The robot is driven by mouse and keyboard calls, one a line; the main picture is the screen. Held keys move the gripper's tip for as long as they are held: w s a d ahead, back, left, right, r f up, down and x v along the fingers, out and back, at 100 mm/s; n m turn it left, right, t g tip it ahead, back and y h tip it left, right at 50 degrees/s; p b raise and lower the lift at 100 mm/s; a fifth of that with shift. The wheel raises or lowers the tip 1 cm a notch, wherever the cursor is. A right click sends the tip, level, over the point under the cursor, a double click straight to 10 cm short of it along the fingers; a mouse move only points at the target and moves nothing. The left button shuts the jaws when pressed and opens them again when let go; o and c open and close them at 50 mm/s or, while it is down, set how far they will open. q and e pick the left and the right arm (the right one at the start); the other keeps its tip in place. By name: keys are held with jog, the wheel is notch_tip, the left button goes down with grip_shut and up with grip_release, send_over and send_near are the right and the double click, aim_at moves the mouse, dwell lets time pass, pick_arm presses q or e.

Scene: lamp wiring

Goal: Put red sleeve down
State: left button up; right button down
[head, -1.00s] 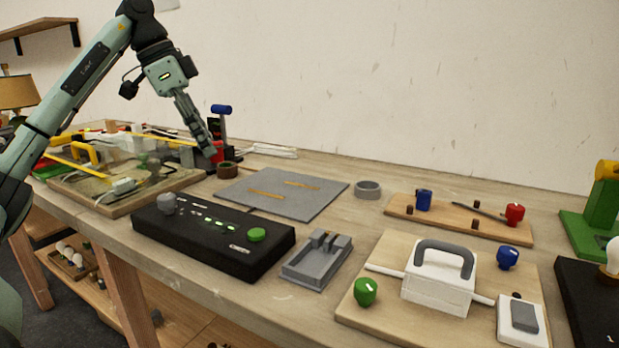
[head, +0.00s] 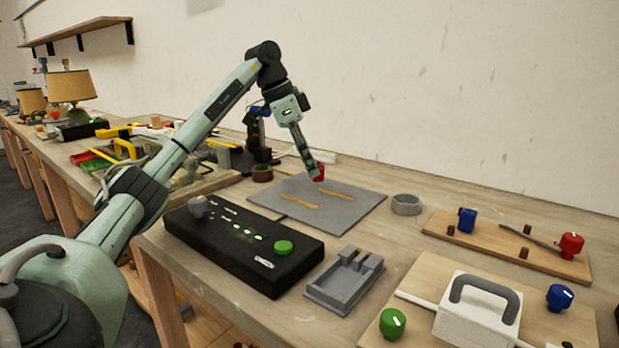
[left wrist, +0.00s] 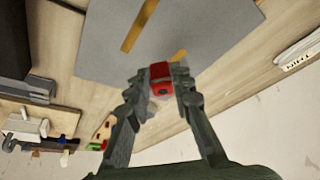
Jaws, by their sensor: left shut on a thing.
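The red sleeve (head: 320,171) is a small red piece held at the fingertips of my left gripper (head: 313,178). It is over the grey mat (head: 350,211), close to the back edge and the yellow strip there. In the left wrist view the red sleeve (left wrist: 160,73) sits between the two fingers of the left gripper (left wrist: 160,80), with the mat (left wrist: 205,40) behind it. I cannot tell whether the sleeve touches the mat. My right gripper is not in view.
A black box with a green button (head: 283,247) and a grey slotted tray (head: 340,285) stand in front of the mat. A grey ring (head: 406,205) lies to its right, and a small brown cup (head: 262,174) to its left. Much of the mat is bare.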

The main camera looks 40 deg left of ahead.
pick_arm(q)
notch_tip(320, 180, down, 4)
jog(key=o, duration=1)
jog(key=shift+c, duration=0.2)
jog(key=shift+r, duration=0.1)
jog(key=v, duration=1.2)
